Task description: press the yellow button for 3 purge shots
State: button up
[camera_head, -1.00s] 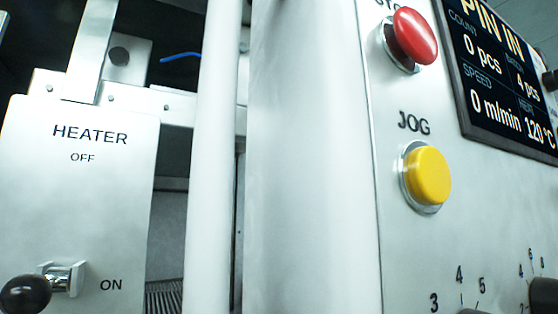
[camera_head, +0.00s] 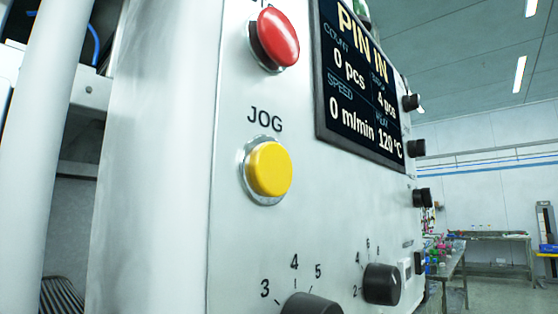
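The yellow button (camera_head: 269,169) sits in a round metal collar on the pale machine panel (camera_head: 225,225), below the label "JOG". It stands out from the panel. Nothing touches it in this view. A display (camera_head: 360,85) to its upper right reads "PIN IN", count 0 pcs, 4 pcs, speed 0 m/min and 120 °C. My gripper is not in view.
A red button (camera_head: 275,38) is above the yellow one. Two black knobs (camera_head: 311,304) (camera_head: 381,284) with number scales are below. More black knobs (camera_head: 411,102) stick out at the panel's right edge. A pale vertical post (camera_head: 40,150) stands at left. A workbench (camera_head: 445,268) is farther right.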

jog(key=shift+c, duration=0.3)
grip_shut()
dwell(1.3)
